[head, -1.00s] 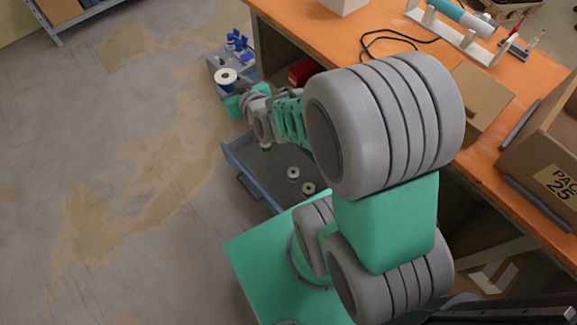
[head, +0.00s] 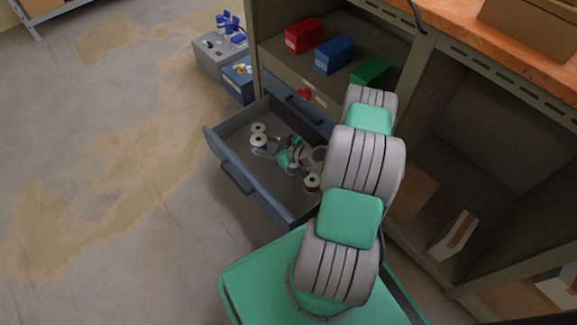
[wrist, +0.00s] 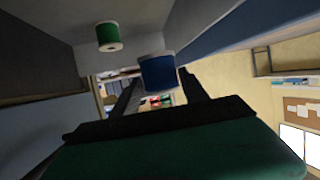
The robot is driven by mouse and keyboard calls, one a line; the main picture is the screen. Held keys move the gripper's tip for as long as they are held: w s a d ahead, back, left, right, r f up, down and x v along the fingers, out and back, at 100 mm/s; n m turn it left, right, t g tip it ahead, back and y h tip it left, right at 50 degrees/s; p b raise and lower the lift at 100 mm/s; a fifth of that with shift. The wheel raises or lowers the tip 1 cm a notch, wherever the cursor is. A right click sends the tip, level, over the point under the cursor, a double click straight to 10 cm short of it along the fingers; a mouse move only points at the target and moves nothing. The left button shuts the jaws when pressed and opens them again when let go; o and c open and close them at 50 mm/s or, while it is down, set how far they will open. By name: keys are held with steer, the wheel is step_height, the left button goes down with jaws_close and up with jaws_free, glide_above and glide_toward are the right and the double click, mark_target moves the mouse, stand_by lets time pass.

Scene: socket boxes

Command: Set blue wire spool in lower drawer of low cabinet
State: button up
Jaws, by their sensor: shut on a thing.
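The blue wire spool (head: 258,144), with a white top, is inside the open lower drawer (head: 232,177) of the low cabinet. My gripper (head: 267,150) reaches down into this drawer and is shut on the spool. In the wrist view the blue spool (wrist: 157,73) sits between the two dark fingers. I cannot tell whether its base touches the drawer floor. A green spool (wrist: 109,38) stands close by in the wrist view. Another spool (head: 312,181), reddish brown with a white top, stands nearer the drawer's right side, beside my arm.
The upper drawer (head: 290,101) is shut, with a red object (head: 304,94) at its front. Red (head: 304,36), blue (head: 335,55) and green (head: 370,73) bins stand on the shelf above. A grey box (head: 218,55) stands on the floor behind the drawer. Floor at left is clear.

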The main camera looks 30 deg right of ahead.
step_height(320, 180, down, 10)
steer(key=b, duration=0.5)
steer(key=shift+f, duration=0.25)
steer(key=shift+r, duration=0.15)
steer(key=shift+f, duration=0.65)
steer(key=o, duration=1.6)
steer(key=shift+r, duration=0.1)
